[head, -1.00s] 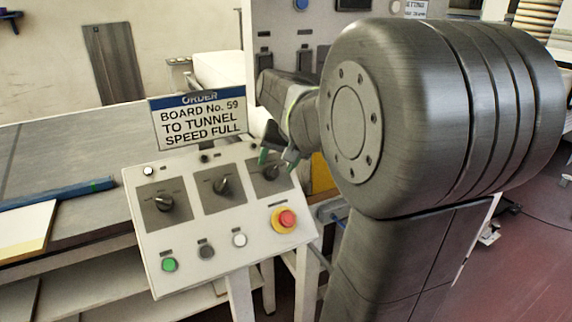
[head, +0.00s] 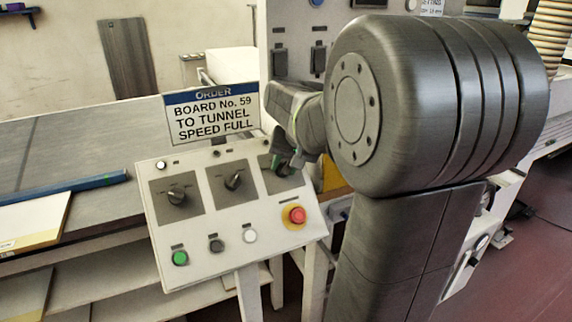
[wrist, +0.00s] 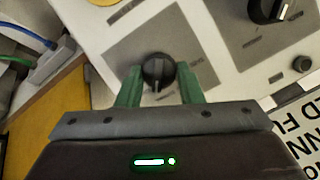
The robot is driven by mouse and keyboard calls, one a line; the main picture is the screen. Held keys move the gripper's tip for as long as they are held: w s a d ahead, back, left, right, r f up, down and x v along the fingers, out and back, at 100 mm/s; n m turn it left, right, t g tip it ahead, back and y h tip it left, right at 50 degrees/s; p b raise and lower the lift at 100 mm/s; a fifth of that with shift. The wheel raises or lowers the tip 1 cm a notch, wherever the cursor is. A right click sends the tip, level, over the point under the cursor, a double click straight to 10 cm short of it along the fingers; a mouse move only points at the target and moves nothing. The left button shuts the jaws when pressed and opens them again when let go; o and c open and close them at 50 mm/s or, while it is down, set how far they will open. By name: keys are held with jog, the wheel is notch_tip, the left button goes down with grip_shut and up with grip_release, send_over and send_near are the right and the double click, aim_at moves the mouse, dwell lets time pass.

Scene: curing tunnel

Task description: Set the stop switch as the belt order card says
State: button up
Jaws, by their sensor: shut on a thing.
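The belt order card (head: 211,114) stands above the panel and reads "ORDER, BOARD No. 59 TO TUNNEL, SPEED FULL". The sloped control panel (head: 215,213) has three rotary switches in a row: left (head: 177,195), middle (head: 233,180) and right. My gripper (head: 284,164) is at the right one, which it partly hides in the head view. In the wrist view my gripper (wrist: 160,90) has its green fingers on either side of that black right switch (wrist: 157,70), shut on it. Its white pointer line runs roughly up and down in that picture. The switch labels are too small to read.
A red emergency button (head: 297,215) on a yellow ring sits just below the right switch. Green (head: 180,258), grey (head: 216,246) and white (head: 250,236) buttons line the lower panel. A blue bar (head: 75,188) lies on the belt table at left.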

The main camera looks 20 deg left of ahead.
jog(key=n, duration=0.3)
jog(key=shift+s+h, duration=0.1)
jog(key=shift+h, duration=0.3)
jog(key=o, duration=1)
jog(key=shift+t, duration=0.3)
jog(key=v, duration=1.3)
jog(key=shift+s+d+r, duration=0.1)
jog(key=shift+r, duration=0.3)
